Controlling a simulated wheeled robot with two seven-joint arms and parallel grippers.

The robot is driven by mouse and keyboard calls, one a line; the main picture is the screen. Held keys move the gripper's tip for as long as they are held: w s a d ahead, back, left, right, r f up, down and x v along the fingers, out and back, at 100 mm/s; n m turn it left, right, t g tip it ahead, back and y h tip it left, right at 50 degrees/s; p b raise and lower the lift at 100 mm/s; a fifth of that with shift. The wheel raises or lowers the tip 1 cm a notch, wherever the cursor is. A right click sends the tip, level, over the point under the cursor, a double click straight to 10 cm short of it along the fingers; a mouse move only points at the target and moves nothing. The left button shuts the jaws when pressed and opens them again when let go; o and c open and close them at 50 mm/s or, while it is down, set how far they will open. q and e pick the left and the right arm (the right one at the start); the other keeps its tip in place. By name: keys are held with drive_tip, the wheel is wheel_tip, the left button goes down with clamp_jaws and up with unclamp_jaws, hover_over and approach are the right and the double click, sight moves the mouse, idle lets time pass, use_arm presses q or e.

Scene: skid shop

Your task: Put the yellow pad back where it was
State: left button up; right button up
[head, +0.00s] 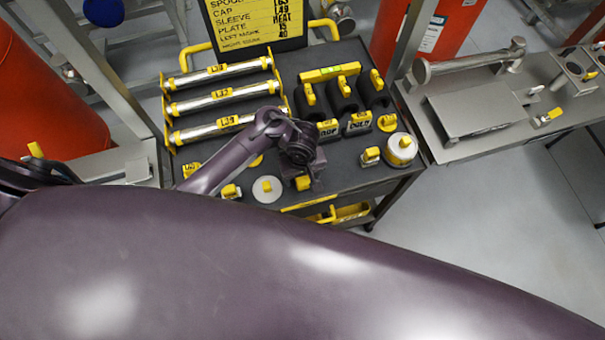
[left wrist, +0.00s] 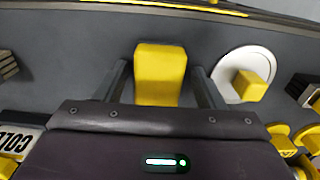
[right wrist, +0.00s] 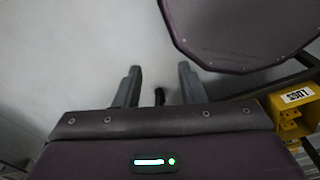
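A yellow block (head: 303,183), possibly the yellow pad, is at the front of the dark cart top (head: 345,178). In the left wrist view the yellow block (left wrist: 160,75) sits between the fingers of my left gripper (left wrist: 160,88), with a narrow gap on each side. My left gripper (head: 305,172) is open and low over the cart in the head view. My right gripper (right wrist: 159,88) is open and empty, with grey floor beyond it. It does not show in the head view. Several other yellow-handled pieces look similar, so I cannot tell for sure which is the pad.
A white disc with a yellow knob (head: 267,190) lies beside the block. Dark sleeves (head: 344,95), labelled tags (head: 357,122) and a white round cap (head: 401,150) are close by. Silver spools (head: 219,98) lie at left. A steel bench (head: 470,125) stands at right. My purple body hides the foreground.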

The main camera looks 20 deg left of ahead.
use_arm(q)
drive_tip(key=shift+r, duration=0.1)
drive_tip(key=shift+d+r, duration=0.1)
drive_tip(key=shift+r, duration=0.2)
wheel_tip(320, 180, up, 9)
drive_tip(key=p, duration=0.6)
drive_tip(key=shift+d+r, duration=0.1)
drive_tip(key=shift+r, duration=0.05)
wheel_tip(320, 180, up, 2)
drive_tip(key=shift+r, duration=0.15)
use_arm(e)
wheel_tip(320, 180, up, 6)
drive_tip(key=w, duration=0.1)
drive_tip(key=shift+w+a, duration=0.15)
drive_tip(key=shift+a, duration=0.15)
drive_tip(key=shift+r, duration=0.1)
